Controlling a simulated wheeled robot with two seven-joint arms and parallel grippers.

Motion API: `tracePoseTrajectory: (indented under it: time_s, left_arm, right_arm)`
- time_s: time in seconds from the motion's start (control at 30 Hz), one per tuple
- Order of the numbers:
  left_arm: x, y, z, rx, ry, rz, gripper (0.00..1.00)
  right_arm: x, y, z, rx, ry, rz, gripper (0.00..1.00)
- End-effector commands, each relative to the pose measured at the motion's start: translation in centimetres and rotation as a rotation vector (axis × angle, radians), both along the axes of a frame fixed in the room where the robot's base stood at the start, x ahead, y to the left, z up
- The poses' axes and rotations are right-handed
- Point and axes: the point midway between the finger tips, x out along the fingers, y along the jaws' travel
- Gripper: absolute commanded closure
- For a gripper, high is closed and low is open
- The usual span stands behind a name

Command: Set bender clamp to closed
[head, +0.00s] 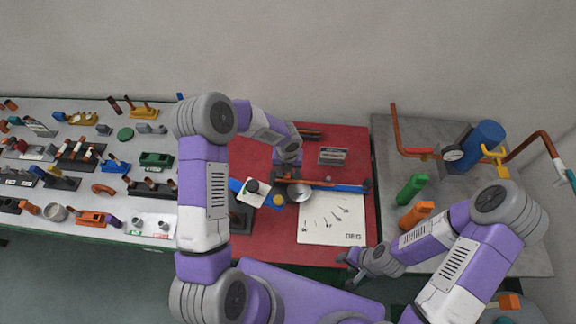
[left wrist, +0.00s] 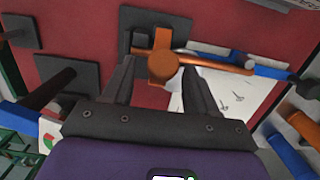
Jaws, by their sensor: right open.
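The bender sits on the red table (head: 270,230), with a blue bar (head: 350,187) and a white angle sheet (head: 332,225). In the left wrist view an orange-brown T-shaped handle with a round end (left wrist: 163,66), apparently the clamp, stands at a dark plate. My left gripper (left wrist: 158,85) is open, its fingers spread to either side of the handle's round end. I cannot tell if they touch it. In the head view my left arm partly hides the bender. My right gripper (head: 352,264) is open and empty near the sheet's lower right corner.
A grey table (head: 390,135) at right holds copper pipe (head: 398,130), a blue cylinder (head: 487,133), and green (head: 411,190) and orange (head: 416,216) objects. The left table (head: 75,115) is crowded with tools and fittings. A grey box (head: 332,156) lies at the red table's back.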

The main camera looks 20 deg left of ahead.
Motion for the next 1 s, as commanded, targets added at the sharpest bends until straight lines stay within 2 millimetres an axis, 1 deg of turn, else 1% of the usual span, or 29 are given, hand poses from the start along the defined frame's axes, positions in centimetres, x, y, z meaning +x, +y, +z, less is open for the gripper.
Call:
tracePoseTrajectory:
  time_s: [0.3, 0.37, 0.6, 0.7, 0.83, 1.0]
  left_arm:
    - [0.3, 0.0, 0.5, 0.0, -0.009, 0.0, 0.42]
    - [0.2, 0.0, 1.1, 0.0, -0.011, 0.001, 0.42]
    - [-0.3, -0.1, 5.1, 0.0, -0.01, 0.001, 0.42]
    - [-0.5, -0.1, 6.5, 0.001, -0.009, 0.001, 0.42]
    - [-0.7, -0.2, 7.5, 0.0, -0.006, 0.0, 0.42]
    - [-0.7, -0.2, 7.7, 0.0, -0.005, -0.001, 0.42]
  right_arm:
    - [0.0, 0.0, 0.0, 0.0, 0.0, 0.0, 0.57]
    - [0.0, 0.0, 0.1, 0.0, 0.0, 0.0, 0.57]
    - [0.0, 0.0, 0.3, 0.0, 0.0, 0.0, 0.57]
    - [0.0, 0.0, 0.4, 0.0, 0.0, 0.0, 0.57]
    - [0.0, 0.0, 0.5, 0.0, 0.0, 0.0, 0.57]
    - [0.0, 0.0, 0.5, 0.0, 0.0, 0.0, 0.57]
